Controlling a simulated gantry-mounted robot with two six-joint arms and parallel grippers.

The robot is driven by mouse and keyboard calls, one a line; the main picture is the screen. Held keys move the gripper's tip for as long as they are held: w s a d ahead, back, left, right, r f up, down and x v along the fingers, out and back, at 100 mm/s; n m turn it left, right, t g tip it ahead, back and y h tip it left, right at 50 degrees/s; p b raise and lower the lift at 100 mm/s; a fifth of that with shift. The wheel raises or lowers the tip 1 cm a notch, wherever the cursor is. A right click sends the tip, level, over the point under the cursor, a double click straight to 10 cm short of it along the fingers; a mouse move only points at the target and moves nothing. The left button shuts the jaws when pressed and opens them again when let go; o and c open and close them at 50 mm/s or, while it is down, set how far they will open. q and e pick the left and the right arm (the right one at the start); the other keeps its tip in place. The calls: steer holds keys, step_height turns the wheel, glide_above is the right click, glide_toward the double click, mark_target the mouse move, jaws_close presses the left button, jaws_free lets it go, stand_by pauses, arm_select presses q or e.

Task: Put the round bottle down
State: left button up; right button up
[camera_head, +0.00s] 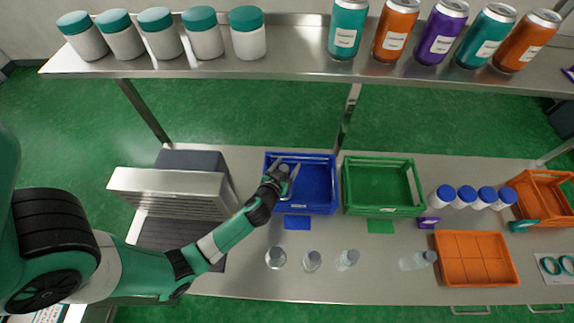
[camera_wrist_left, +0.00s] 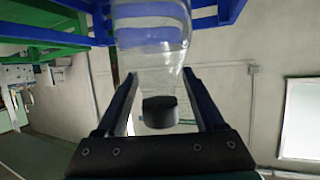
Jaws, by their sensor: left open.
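My left gripper (camera_head: 288,173) is at the left side of the blue crate (camera_head: 318,193), with its fingers over the crate. In the left wrist view the gripper (camera_wrist_left: 160,75) is open. The round bottle, clear with a black cap (camera_wrist_left: 160,112), is between the two fingers there, its clear body (camera_wrist_left: 152,45) reaching up past the fingertips. Blue crate bars (camera_wrist_left: 205,12) show behind and around the bottle body. In the head view the bottle is mostly hidden by the gripper, so I cannot tell whether it touches the crate floor. My right gripper is not in view.
A green crate (camera_head: 350,205) stands right of the blue one. Clear vessels (camera_head: 276,258) stand along the front of the bench, and a clear bottle (camera_head: 412,262) lies beside an orange divided tray (camera_head: 474,236). Several blue-capped jars (camera_head: 465,196) stand further right. A shelf (camera_head: 290,42) spans above.

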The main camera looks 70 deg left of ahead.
arm_select(q)
steer(key=shift+r, duration=0.2)
steer(key=v, duration=1.2)
